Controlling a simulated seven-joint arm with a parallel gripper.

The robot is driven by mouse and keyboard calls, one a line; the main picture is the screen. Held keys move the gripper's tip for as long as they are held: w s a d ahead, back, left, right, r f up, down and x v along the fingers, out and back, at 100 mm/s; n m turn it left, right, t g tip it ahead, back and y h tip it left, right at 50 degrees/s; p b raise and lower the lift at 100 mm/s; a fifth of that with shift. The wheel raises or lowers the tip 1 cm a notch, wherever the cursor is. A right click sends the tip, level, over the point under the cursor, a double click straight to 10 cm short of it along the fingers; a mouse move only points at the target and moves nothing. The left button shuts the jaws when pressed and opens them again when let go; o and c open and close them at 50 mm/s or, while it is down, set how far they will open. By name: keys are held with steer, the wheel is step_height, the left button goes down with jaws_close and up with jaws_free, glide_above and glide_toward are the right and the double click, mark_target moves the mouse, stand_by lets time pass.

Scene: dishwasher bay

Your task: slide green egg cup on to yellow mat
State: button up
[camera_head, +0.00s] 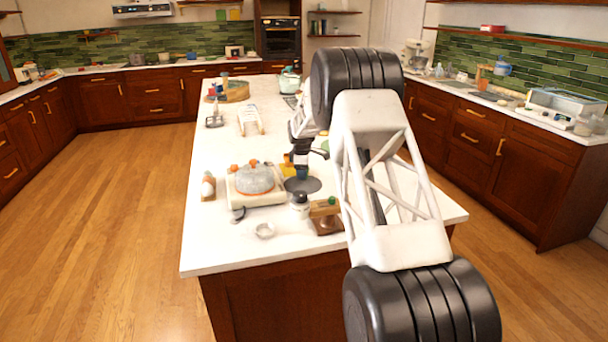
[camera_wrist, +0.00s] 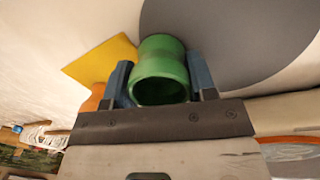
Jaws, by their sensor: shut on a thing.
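The green egg cup (camera_wrist: 159,75) is between the two blue fingers of my gripper (camera_wrist: 160,82) in the wrist view, and my gripper is shut on it. Its open rim faces the camera. The yellow mat (camera_wrist: 98,58) lies just left of the cup, and the cup hides part of its edge; I cannot tell whether they overlap. In the head view my gripper (camera_head: 301,172) is low over the island top, beside the yellow mat (camera_head: 287,169). The cup cannot be made out there.
A grey round mat (camera_wrist: 230,35) lies right of the cup; it also shows in the head view (camera_head: 303,185). A glass-domed dish (camera_head: 255,178) stands to the left. A jar (camera_head: 299,205) and a wooden block (camera_head: 325,222) stand nearer.

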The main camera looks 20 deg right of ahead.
steer(key=shift+w+a+f, duration=0.1)
steer(key=shift+w+a, duration=0.05)
steer(key=shift+w, duration=1.2)
steer(key=shift+w+a, duration=0.1)
steer(key=shift+w, duration=1.2)
steer(key=o, duration=1)
steer(key=shift+s+a+r, duration=0.1)
steer(key=shift+s+r, duration=0.05)
steer(key=shift+r, duration=1.15)
steer(key=shift+s+r, duration=0.15)
steer(key=shift+r, duration=1.2)
steer(key=shift+s+a+r, duration=0.1)
steer(key=shift+s+r, duration=0.05)
steer(key=shift+r, duration=1.15)
